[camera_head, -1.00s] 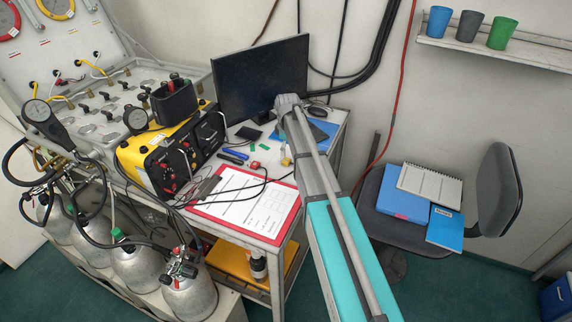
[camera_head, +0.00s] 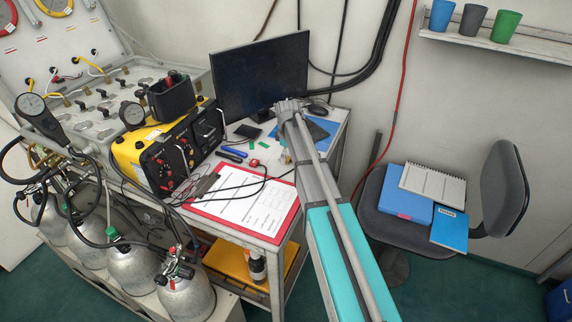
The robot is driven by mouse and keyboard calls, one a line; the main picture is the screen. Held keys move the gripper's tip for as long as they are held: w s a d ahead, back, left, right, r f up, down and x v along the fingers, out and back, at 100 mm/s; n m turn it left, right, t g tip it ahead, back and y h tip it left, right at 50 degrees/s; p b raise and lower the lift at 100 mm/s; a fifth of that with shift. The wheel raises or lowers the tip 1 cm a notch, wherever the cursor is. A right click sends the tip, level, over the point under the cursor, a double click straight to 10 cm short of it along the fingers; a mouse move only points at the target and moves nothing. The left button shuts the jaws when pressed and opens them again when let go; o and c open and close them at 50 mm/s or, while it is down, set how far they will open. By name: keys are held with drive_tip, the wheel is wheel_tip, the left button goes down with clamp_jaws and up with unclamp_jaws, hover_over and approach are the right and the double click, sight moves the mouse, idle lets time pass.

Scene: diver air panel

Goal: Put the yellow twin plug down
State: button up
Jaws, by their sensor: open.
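My arm reaches from the bottom right up to the cart, and its grey far joint (camera_head: 288,106) is in front of the monitor's lower right corner. My gripper is not visible; my own arm hides the area behind it. A small pale yellowish item (camera_head: 285,157) shows at the left edge of my arm, above the white cart top (camera_head: 232,168). It may be the yellow twin plug, but it is too small and covered to be sure. I cannot tell whether it touches the cart top.
A yellow and black unit (camera_head: 165,150) stands left on the cart. A red clipboard (camera_head: 280,232) with paper lies in front, with black leads (camera_head: 235,188) across it. Small red (camera_head: 254,162) and green (camera_head: 262,146) pieces and blue pens (camera_head: 232,155) lie nearby. A monitor (camera_head: 260,80) stands behind.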

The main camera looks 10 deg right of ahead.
drive_tip(key=shift+f+b, duration=0.35)
drive_tip(key=shift+f, duration=0.25)
drive_tip(key=c, duration=1.1)
